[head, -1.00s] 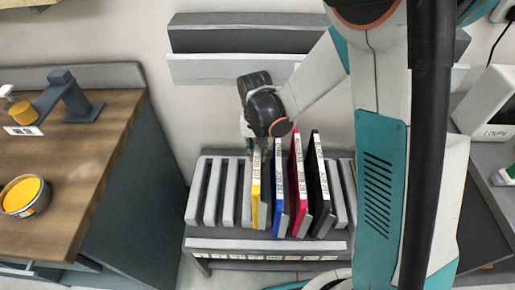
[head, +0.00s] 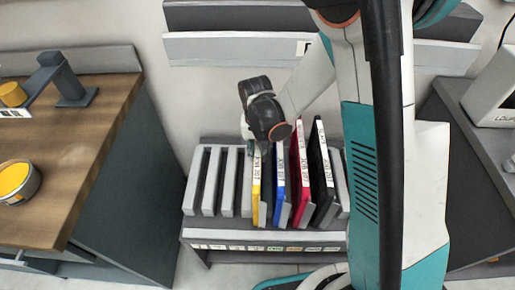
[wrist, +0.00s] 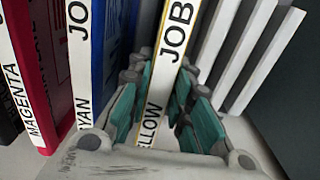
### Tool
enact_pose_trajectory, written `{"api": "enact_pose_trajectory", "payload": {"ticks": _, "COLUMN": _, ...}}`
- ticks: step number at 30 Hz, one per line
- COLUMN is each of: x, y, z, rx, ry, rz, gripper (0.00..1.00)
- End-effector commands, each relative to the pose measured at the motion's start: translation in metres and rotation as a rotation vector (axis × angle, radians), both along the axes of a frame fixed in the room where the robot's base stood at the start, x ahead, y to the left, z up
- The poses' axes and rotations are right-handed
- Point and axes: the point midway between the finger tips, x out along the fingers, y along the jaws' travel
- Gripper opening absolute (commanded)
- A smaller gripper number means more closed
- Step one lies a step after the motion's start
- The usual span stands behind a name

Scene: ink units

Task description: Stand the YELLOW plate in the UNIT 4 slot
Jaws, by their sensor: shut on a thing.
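The yellow plate (head: 256,194) stands upright in the rack (head: 330,237), left of the blue plate. My gripper (head: 257,148) is at its top end. In the wrist view, the teal fingers of my gripper (wrist: 160,108) are shut on both sides of the yellow plate's white label edge (wrist: 172,45), which reads "JOB" and "YELLOW". A row of small labels (head: 265,248) runs along the rack's front. They are too small to read, so I cannot tell which slot is UNIT 4.
Right of the yellow plate stand the blue plate (head: 278,190), the magenta plate (head: 302,175) and the black plate (head: 321,180). Several empty slots (head: 211,180) lie to the left. A wooden counter (head: 80,165) is at left, a grey shelf (head: 230,47) behind.

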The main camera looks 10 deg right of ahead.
Motion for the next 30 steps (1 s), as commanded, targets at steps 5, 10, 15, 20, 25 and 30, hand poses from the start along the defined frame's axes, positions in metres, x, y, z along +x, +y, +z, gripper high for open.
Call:
{"api": "enact_pose_trajectory", "payload": {"ticks": 5, "x": 0.0, "y": 0.0, "z": 0.0001, "rx": 0.0, "ry": 0.0, "rz": 0.0, "gripper": 0.0}}
{"api": "enact_pose_trajectory", "payload": {"ticks": 10, "x": 0.0, "y": 0.0, "z": -0.0002, "rx": 0.0, "ry": 0.0, "rz": 0.0, "gripper": 0.0}}
{"api": "enact_pose_trajectory", "payload": {"ticks": 15, "x": 0.0, "y": 0.0, "z": -0.0023, "rx": 0.0, "ry": 0.0, "rz": 0.0, "gripper": 0.0}}
{"api": "enact_pose_trajectory", "payload": {"ticks": 20, "x": 0.0001, "y": 0.0, "z": -0.0051, "rx": 0.0, "ry": 0.0, "rz": 0.0, "gripper": 0.0}}
{"api": "enact_pose_trajectory", "payload": {"ticks": 25, "x": 0.0, "y": 0.0, "z": -0.007, "rx": 0.0, "ry": 0.0, "rz": 0.0, "gripper": 0.0}}
{"api": "enact_pose_trajectory", "payload": {"ticks": 30, "x": -0.0002, "y": 0.0, "z": -0.0074, "rx": 0.0, "ry": 0.0, "rz": 0.0, "gripper": 0.0}}
